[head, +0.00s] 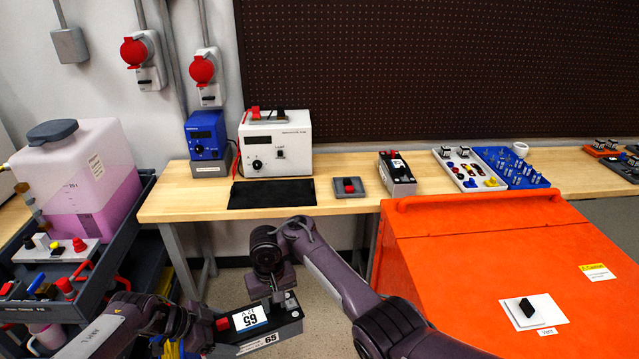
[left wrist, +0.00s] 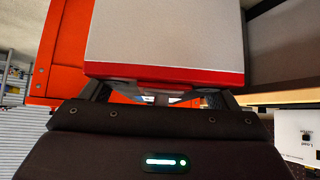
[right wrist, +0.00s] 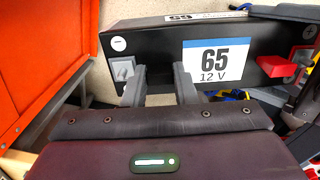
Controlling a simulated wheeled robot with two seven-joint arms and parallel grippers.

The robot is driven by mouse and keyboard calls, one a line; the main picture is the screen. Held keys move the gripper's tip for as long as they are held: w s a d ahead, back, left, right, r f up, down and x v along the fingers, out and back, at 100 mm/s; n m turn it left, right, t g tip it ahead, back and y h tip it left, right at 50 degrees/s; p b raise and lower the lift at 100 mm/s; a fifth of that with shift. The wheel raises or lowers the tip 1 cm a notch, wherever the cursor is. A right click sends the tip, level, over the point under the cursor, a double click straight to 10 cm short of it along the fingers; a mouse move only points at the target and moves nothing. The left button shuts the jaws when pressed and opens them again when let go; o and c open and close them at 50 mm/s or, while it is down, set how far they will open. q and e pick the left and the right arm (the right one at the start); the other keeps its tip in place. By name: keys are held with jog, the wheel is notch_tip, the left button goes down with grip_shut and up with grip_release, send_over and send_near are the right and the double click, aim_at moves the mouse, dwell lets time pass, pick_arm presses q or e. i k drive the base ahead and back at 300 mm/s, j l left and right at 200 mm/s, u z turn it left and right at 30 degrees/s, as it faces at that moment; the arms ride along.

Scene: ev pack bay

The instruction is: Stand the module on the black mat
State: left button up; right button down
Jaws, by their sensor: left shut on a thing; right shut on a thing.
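The module (head: 262,333) is a black box with a blue-and-white "65" label and a red terminal at its left end. It hangs in front of the bench, below the bench top. My right gripper (head: 277,293) is shut on it near its right end; the right wrist view shows the module (right wrist: 160,45) with the fingers (right wrist: 160,90) beside a grey terminal. My left gripper (head: 205,335) is shut at the module's left end. In the left wrist view a pale face with a red edge fills the space beyond its fingers (left wrist: 150,95). The black mat (head: 272,194) lies flat and empty on the bench.
Behind the mat stand a white power unit (head: 275,145) and a blue unit (head: 206,136). Right of it are a grey block with a red knob (head: 348,187) and another black module (head: 397,173). An orange cabinet (head: 470,240) stands right, a loaded cart (head: 75,300) left.

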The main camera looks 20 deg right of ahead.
aim_at(273, 193)
jog(key=i+l+z, duration=0.1)
jog(key=i+z, duration=0.2)
jog(key=i, duration=0.15)
jog(key=i+z, duration=0.3)
jog(key=i, duration=0.1)
